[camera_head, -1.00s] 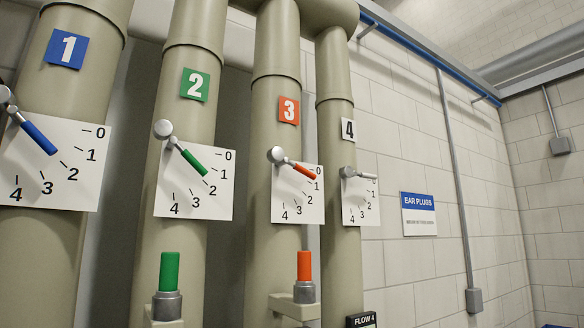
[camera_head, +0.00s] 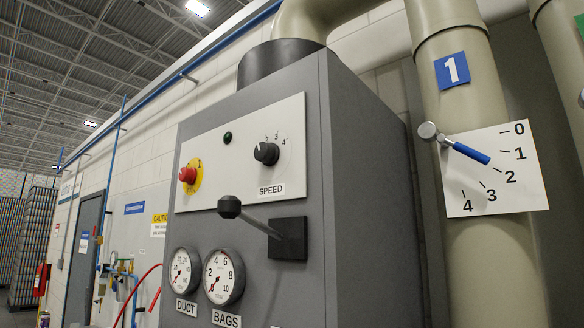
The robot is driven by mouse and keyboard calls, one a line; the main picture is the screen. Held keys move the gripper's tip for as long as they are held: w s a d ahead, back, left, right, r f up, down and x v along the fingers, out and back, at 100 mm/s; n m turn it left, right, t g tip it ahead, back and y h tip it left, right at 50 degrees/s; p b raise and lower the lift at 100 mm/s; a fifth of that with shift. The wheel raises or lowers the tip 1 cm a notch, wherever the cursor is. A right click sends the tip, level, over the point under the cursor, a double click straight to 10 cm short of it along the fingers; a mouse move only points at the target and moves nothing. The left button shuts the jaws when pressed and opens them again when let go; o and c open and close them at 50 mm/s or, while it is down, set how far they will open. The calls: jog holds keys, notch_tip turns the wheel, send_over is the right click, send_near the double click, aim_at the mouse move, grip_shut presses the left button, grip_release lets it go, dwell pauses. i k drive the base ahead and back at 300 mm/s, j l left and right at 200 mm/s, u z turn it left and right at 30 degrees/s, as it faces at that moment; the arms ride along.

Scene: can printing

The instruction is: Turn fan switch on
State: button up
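A grey control cabinet (camera_head: 375,200) stands in the middle of the view. Its pale upper panel (camera_head: 230,185) carries a red knob on a yellow plate (camera_head: 188,175), a dark green lamp (camera_head: 227,137) and a black dial marked SPEED (camera_head: 266,153). Below the panel is a black-knobbed lever (camera_head: 250,221), which runs from a black plate (camera_head: 288,239) up and left to its knob. No part is labelled as the fan switch in a way I can read. My gripper is not in view.
Gauges marked DUCT (camera_head: 184,272) and BAGS (camera_head: 224,277) sit low on the cabinet. Pipe 1 (camera_head: 490,270) with a blue-handled valve (camera_head: 470,152) stands at the right. A door (camera_head: 88,252), red extinguisher (camera_head: 41,280) and stacked cans (camera_head: 33,245) are at the left.

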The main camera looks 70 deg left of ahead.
aim_at(187, 175)
jog(key=u, duration=2.95)
